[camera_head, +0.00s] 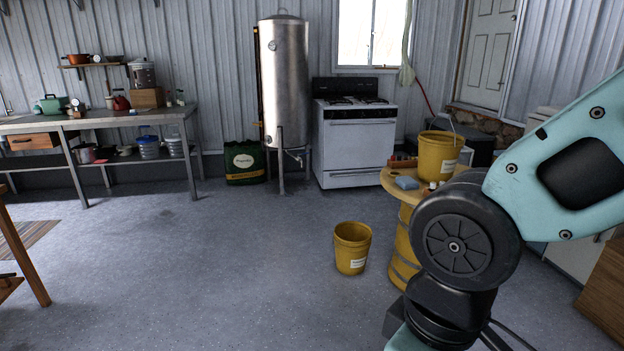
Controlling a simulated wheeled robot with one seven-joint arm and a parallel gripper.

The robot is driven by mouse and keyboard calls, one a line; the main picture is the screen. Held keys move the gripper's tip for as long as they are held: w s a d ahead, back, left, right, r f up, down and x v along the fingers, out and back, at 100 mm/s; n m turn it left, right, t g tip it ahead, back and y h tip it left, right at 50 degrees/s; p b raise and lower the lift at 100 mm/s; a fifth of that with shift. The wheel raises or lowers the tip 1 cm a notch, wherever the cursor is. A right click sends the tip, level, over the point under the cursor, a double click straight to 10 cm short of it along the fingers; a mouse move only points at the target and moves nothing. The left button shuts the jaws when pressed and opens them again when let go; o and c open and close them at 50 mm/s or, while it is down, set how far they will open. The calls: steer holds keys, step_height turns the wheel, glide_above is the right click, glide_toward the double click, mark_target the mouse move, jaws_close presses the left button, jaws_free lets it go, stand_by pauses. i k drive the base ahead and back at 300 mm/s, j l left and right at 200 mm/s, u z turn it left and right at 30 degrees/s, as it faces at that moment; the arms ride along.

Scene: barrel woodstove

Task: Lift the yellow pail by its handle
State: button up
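Two yellow pails show in the head view. Each has a white label. My arm comes in from the right, in front of the barrel's right side. My gripper is not in view.
A white stove (356,145) and a metal tank (285,85) stand at the back wall. A metal workbench (95,122) is at left. The middle floor is clear.

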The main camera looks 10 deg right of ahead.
mark_target(438, 156)
steer(key=i+z, duration=0.15)
steer(key=i, duration=0.85)
steer(key=i+j+z, duration=0.15)
steer(key=i, duration=0.85)
